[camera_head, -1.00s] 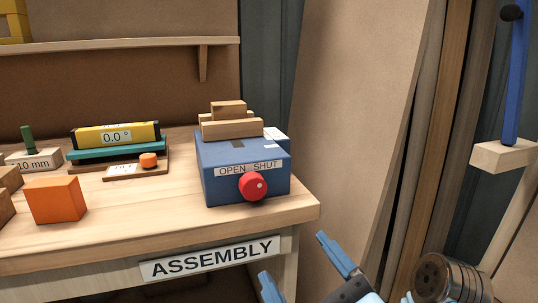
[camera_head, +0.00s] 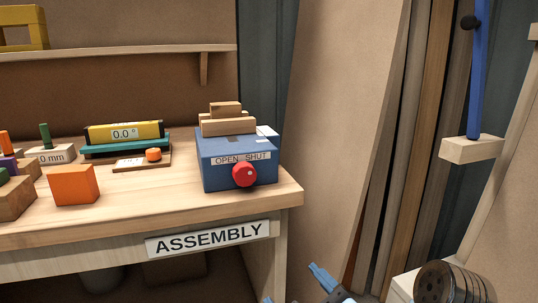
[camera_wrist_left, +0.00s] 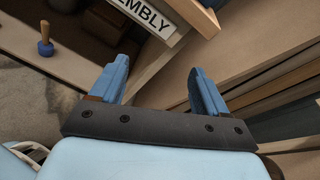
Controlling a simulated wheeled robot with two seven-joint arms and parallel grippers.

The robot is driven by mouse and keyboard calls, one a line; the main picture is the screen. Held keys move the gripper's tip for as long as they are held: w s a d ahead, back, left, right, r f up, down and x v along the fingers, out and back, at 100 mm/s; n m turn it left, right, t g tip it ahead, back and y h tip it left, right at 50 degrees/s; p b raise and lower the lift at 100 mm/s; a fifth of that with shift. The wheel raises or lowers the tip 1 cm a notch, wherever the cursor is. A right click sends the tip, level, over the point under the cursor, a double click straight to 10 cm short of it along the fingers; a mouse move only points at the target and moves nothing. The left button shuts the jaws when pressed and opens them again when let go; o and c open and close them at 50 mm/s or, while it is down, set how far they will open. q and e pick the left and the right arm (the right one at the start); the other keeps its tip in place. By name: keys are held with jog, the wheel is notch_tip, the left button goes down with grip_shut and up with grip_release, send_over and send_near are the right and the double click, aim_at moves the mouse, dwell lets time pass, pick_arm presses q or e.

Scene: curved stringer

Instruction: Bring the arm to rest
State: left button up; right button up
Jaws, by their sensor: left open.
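My left gripper (camera_head: 290,283) shows at the bottom edge of the head view, in front of and below the right end of the bench; most of it is cut off by the frame. In the left wrist view its two blue fingers (camera_wrist_left: 160,68) stand apart with nothing between them. The ASSEMBLY sign (camera_head: 208,238) is on the bench front, and part of it also shows in the left wrist view (camera_wrist_left: 148,14) beyond the fingers. My right gripper is not in view.
The wooden bench (camera_head: 150,215) carries a blue box (camera_head: 222,175) with a red knob (camera_head: 244,174), an orange cube (camera_head: 74,185) and a yellow level (camera_head: 124,132). Tall boards (camera_head: 400,130) lean at the right. A dark ribbed cylinder (camera_head: 447,283) stands at bottom right.

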pick_arm(q)
jog(key=w+a+f+n+g, duration=0.1)
jog(key=w+f+g, duration=0.15)
jog(key=f, duration=0.55)
jog(key=w+a+f+g, duration=0.2)
jog(key=f+g, duration=0.1)
jog(key=f, duration=0.5)
jog(key=s+a+f+n+g+h, duration=0.2)
jog(key=a+f+n+h, duration=0.1)
jog(key=f+n, duration=0.6)
jog(key=s+a+f+n+g+h, duration=0.2)
jog(key=a+f+n, duration=0.3)
jog(key=f+n, duration=0.4)
jog(key=s+a+f+n+g+h, duration=0.2)
jog(key=f+n, duration=0.7)
jog(key=f, duration=0.9)
jog(key=shift+s+a+f+n+g+h, duration=0.3)
jog(key=shift+s+a+g+h, duration=0.1)
jog(key=shift+a+g+h, duration=0.8)
